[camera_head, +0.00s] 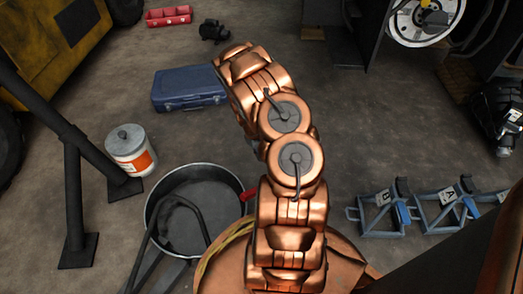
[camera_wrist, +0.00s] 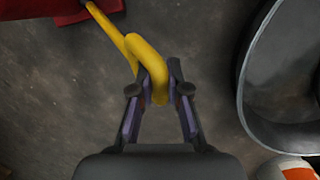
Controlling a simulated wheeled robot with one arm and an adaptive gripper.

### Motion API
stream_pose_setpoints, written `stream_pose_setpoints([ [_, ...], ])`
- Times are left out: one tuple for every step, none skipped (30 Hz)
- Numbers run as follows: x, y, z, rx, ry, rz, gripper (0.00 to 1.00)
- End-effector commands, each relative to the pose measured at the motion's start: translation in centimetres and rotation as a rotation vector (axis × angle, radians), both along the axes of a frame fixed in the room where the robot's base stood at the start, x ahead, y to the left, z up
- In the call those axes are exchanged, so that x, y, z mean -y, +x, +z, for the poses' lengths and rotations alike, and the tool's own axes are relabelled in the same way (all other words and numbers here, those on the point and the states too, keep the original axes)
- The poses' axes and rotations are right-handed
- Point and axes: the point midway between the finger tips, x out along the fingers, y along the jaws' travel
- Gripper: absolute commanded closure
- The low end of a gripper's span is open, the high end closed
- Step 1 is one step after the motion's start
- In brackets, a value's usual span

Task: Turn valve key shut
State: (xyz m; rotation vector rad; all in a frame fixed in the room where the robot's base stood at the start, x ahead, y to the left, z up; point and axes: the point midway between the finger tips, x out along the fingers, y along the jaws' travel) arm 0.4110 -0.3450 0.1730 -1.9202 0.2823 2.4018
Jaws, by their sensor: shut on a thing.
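The valve key is a bent yellow bar (camera_wrist: 118,38) in the wrist view. It runs from a red part (camera_wrist: 45,10) at the top left down to a hooked end between my fingers. My gripper (camera_wrist: 159,96) is shut on this hooked end, with one finger on each side of it. Where the key joins the red part is near the top edge and mostly cut off. In the head view my copper arm hides the gripper and the key. A small red piece (camera_head: 249,193) shows just left of the arm there.
A round grey pan (camera_head: 150,212) stands left of my arm, its rim (camera_wrist: 243,85) close at right in the wrist view. A white and orange bucket (camera_head: 131,152), a blue toolbox (camera_head: 188,87) and blue-grey stands (camera_head: 383,213) lie around.

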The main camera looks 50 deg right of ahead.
Motion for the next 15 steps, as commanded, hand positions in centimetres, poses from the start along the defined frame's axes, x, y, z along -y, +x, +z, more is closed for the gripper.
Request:
stream_pose_setpoints([
  [-0.22, -0.02, 0.31, 0.015, -0.014, -0.016, 1.00],
  [-0.25, -0.12, 0.27, 0.024, -0.023, -0.031, 1.00],
  [-0.25, -0.12, 0.20, 0.041, -0.037, -0.048, 1.00],
  [-0.29, -0.12, 0.16, 0.052, -0.048, -0.062, 1.00],
  [-0.30, -0.11, 0.14, 0.064, -0.058, -0.075, 1.00],
  [-0.27, -0.03, 0.07, 0.084, -0.076, -0.095, 1.00],
  [-0.33, -0.08, 0.01, 0.096, -0.086, -0.109, 1.00],
  [-0.39, -0.18, -0.06, 0.108, -0.097, -0.125, 1.00],
  [-0.36, -0.16, -0.12, 0.127, -0.115, -0.146, 1.00],
  [-0.37, -0.14, -0.16, 0.141, -0.127, -0.161, 1.00],
  [-0.39, -0.10, -0.19, 0.156, -0.140, -0.177, 1.00],
  [-0.39, -0.07, -0.26, 0.177, -0.158, -0.198, 1.00],
  [-0.43, -0.19, -0.32, 0.188, -0.170, -0.215, 1.00],
  [-0.43, -0.19, -0.35, 0.203, -0.184, -0.233, 1.00],
  [-0.41, -0.07, -0.36, 0.225, -0.202, -0.253, 1.00],
])
